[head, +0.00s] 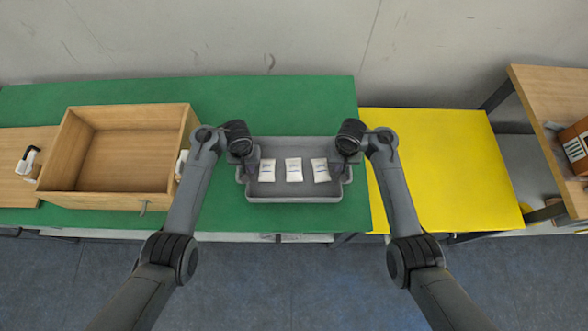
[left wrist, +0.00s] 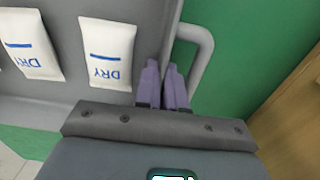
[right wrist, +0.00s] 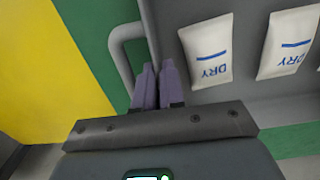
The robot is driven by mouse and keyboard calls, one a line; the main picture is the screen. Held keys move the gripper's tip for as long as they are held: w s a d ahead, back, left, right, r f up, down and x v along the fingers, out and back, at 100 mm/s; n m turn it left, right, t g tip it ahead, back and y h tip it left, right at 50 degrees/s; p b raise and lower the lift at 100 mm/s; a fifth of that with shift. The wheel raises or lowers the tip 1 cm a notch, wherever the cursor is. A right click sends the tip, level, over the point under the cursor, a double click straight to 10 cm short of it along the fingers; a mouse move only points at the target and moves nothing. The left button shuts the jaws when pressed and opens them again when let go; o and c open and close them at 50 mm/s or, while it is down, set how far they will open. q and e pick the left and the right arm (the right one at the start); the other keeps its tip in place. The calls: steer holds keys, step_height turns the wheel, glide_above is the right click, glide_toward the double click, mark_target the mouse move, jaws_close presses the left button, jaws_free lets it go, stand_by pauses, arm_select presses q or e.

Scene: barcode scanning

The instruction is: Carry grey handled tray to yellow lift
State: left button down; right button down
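The grey handled tray (head: 295,198) is over the front right part of the green table and holds three white packets (head: 293,170); I cannot tell whether it touches the table. The packets read "DRY" in the wrist views. My left gripper (head: 246,168) is at the tray's left end, its fingers (left wrist: 163,85) close together at the tray wall beside the grey loop handle (left wrist: 203,45). My right gripper (head: 344,170) is at the right end, its fingers (right wrist: 157,85) likewise at the wall beside the other handle (right wrist: 120,50). Both look shut on the tray; the exact contact is partly hidden.
The yellow lift (head: 450,165) stands right of the green table (head: 230,95), its top clear. A wooden box (head: 125,155) and a scanner-like white and black object (head: 30,160) are on the left. A wooden shelf (head: 550,90) stands at the far right.

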arm_select(q)
steer(key=shift+r, duration=0.2)
arm_select(e)
steer(key=shift+r, duration=0.2)
